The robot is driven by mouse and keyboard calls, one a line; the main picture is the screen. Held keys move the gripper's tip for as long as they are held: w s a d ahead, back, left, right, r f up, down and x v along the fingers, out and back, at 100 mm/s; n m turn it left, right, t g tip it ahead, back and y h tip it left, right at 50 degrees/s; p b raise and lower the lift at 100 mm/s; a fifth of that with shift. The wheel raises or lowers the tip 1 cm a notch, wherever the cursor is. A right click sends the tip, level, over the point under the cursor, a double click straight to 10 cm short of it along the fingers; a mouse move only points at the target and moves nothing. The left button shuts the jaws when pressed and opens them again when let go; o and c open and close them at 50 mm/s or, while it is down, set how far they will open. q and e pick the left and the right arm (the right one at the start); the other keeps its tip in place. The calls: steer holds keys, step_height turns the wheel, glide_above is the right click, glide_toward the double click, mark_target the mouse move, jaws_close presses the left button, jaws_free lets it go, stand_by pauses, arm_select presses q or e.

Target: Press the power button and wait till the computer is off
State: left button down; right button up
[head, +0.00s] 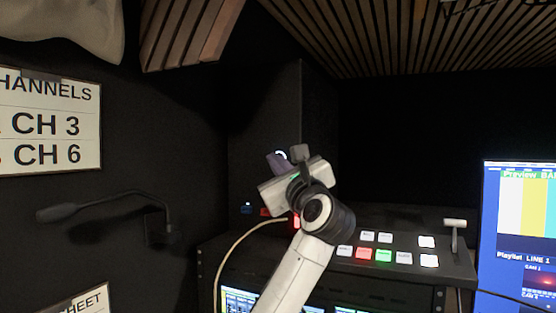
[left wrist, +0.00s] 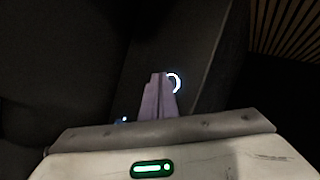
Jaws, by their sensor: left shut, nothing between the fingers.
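The power button (head: 282,154) shows as a white glowing ring on a tall dark box (head: 312,110), likely the computer, in the middle of the head view. In the left wrist view the ring (left wrist: 177,83) is partly hidden behind the fingertips. My left gripper (head: 275,159) is shut and empty, with its fingertips at the ring's left edge. It also shows in the left wrist view (left wrist: 158,77). I cannot tell whether the tips touch the button. My right gripper is in neither view.
A switcher panel (head: 400,228) with lit buttons and a lever (head: 455,225) lies right of my left arm, above a rack with screens. A monitor (head: 520,200) stands at the right. A gooseneck lamp or microphone (head: 100,208) sticks out from the left wall. A cable (head: 243,238) hangs beside my arm.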

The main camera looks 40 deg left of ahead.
arm_select(q)
steer(key=shift+w+a, duration=0.1)
steer(key=shift+w, duration=0.25)
steer(key=shift+s, duration=0.1)
stand_by(0.6)
steer(key=shift+s+d, duration=0.25)
steer(key=shift+s, duration=0.45)
steer(key=shift+s+d+b, duration=0.2)
steer(key=shift+s+d, duration=0.05)
steer(key=shift+s, duration=0.55)
steer(key=shift+s+d+b, duration=0.25)
steer(key=shift+s, duration=0.5)
steer(key=shift+s+d+b, duration=0.2)
steer(key=shift+s+d, duration=0.05)
steer(key=shift+s, duration=0.55)
